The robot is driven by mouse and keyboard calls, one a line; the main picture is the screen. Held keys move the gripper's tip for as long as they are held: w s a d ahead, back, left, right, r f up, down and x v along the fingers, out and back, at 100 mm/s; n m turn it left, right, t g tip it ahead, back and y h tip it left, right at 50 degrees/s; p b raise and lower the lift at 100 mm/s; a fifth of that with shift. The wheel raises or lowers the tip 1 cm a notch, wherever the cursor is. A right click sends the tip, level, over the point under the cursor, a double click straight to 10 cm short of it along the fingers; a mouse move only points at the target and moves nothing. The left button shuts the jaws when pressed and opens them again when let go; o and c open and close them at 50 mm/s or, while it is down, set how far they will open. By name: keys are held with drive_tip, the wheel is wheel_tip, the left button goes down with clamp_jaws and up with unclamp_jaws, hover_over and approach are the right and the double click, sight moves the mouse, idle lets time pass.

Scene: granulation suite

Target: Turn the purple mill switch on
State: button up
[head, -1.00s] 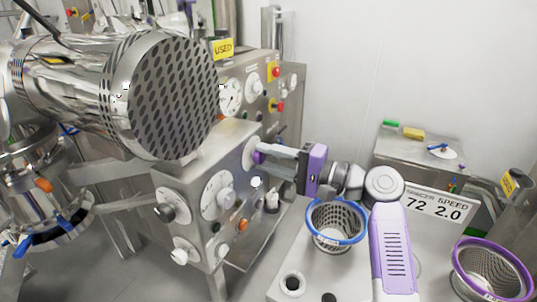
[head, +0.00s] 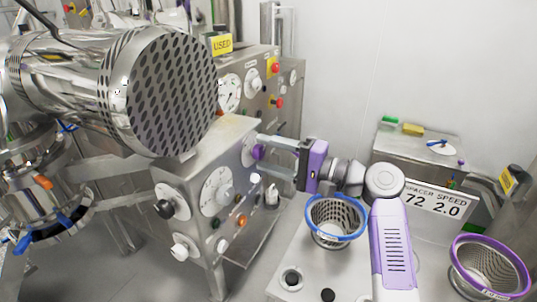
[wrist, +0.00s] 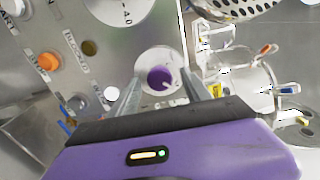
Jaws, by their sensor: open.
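The purple mill switch (head: 257,152) is a round knob on a pale disc, on the side face of a steel control box. In the wrist view the purple switch (wrist: 158,77) sits between the two finger ends, with a small pale mark near its lower right edge. I cannot tell whether it is set to on. My gripper (head: 262,158) is open, one finger above and one below the switch in the head view. In the wrist view my gripper (wrist: 160,84) has clear gaps between its fingers and the knob. The label by the disc is partly hidden.
A black knob (head: 165,209), a large grey dial (head: 217,191) and an orange button (head: 242,221) share the box. A big perforated steel drum (head: 175,95) hangs above. A blue-rimmed basket (head: 337,235) stands below my wrist, a purple-rimmed one (head: 490,275) at right.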

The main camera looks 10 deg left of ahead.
drive_tip(key=b+v, duration=0.2)
drive_tip(key=v, duration=0.5)
drive_tip(key=shift+d, duration=0.35)
